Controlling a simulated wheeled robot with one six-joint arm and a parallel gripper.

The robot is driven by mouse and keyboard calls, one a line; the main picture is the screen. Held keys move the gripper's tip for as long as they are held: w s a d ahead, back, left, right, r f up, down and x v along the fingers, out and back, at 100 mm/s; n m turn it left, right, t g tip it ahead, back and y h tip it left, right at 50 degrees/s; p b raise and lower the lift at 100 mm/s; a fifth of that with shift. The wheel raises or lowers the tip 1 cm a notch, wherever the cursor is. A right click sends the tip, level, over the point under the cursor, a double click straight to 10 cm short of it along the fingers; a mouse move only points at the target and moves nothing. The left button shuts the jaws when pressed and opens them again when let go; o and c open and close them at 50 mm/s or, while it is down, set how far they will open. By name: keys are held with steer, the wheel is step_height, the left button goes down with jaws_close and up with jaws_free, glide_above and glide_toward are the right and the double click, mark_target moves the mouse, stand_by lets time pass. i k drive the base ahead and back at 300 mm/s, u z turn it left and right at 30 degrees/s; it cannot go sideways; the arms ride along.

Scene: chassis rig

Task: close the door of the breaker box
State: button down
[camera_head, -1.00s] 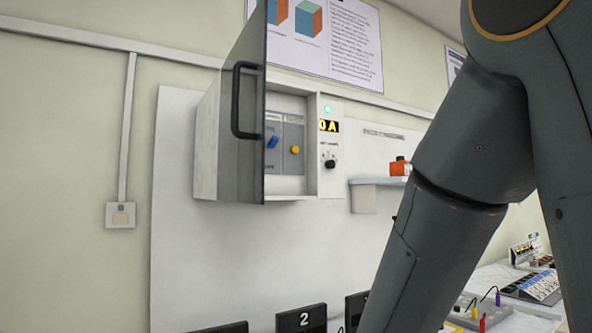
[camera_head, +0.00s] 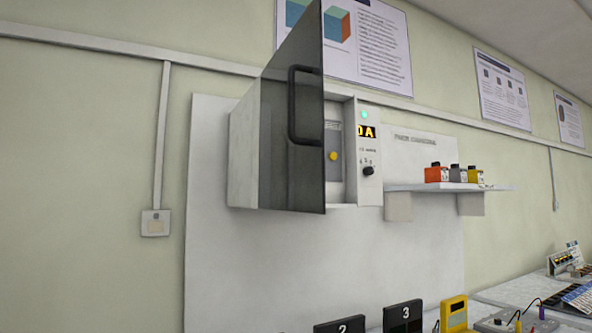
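The breaker box (camera_head: 243,160) is a white box mounted on a pale board on the wall. Its dark, see-through door (camera_head: 285,170) stands open, hinged on the left side and swung out toward me. A black handle (camera_head: 294,105) runs down near the door's free edge. Behind that edge, part of the inside shows, with a yellow knob (camera_head: 333,156) on a grey panel. The rest of the inside is hidden by the door. A control strip with a lit display (camera_head: 367,132) and a black knob (camera_head: 368,171) is at the box's right. My gripper is not in view.
A wall shelf (camera_head: 450,187) right of the box holds orange, grey and yellow containers. Numbered black units (camera_head: 403,317) and a yellow device (camera_head: 453,313) stand below. A wall outlet (camera_head: 155,223) is at left. The space before the door looks clear.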

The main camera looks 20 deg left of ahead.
mark_target(292, 178)
steer(key=k, duration=0.9)
steer(key=u, duration=1.5)
